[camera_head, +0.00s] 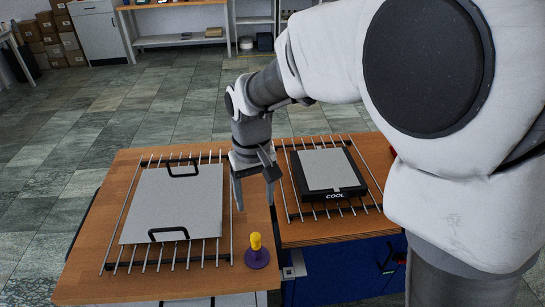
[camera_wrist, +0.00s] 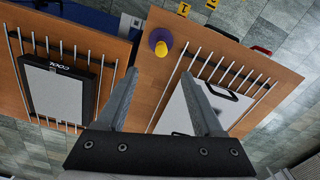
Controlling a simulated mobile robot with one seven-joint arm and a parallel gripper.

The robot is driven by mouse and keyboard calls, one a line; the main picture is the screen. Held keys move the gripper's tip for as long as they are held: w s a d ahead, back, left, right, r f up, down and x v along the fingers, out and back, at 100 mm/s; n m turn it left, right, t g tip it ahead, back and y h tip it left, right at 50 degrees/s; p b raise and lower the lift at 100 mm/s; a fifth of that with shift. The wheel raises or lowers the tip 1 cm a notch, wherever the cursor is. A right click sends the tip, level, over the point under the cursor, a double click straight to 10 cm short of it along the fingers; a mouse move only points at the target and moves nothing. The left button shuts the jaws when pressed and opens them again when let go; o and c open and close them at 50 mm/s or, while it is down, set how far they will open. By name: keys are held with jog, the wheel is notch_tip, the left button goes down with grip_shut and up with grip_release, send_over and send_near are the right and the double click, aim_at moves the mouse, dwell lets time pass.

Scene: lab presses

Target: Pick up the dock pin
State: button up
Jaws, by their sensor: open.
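The dock pin (camera_head: 256,243), a yellow upright knob on a round purple base, stands near the front right corner of the left wooden table. It also shows in the wrist view (camera_wrist: 161,46), seen from above beyond my fingertips. My gripper (camera_head: 254,200) is open and empty, pointing down above the right side of that table. In the head view it is higher than the pin and farther back, apart from it. In the wrist view the pin lies roughly in line with the gap between my fingers (camera_wrist: 159,76).
A metal rod rack (camera_head: 121,212) bearing a grey plate with black handles (camera_head: 177,205) stands left of the pin. A black device marked COOL (camera_head: 336,195) sits on another rack at right. Bare wood (camera_head: 254,287) lies in front of the pin.

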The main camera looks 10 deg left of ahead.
aim_at(256, 236)
notch_tip(256, 236, down, 12)
jog(key=shift+r+b, duration=0.1)
jog(key=shift+b, duration=0.3)
jog(key=shift+w+a+f, duration=0.1)
jog(key=shift+a+f, duration=0.05)
jog(key=shift+f, duration=1.25)
jog(key=shift+w+a+f, duration=0.1)
jog(key=shift+a+f, duration=0.05)
jog(key=shift+f, duration=1.25)
grip_shut()
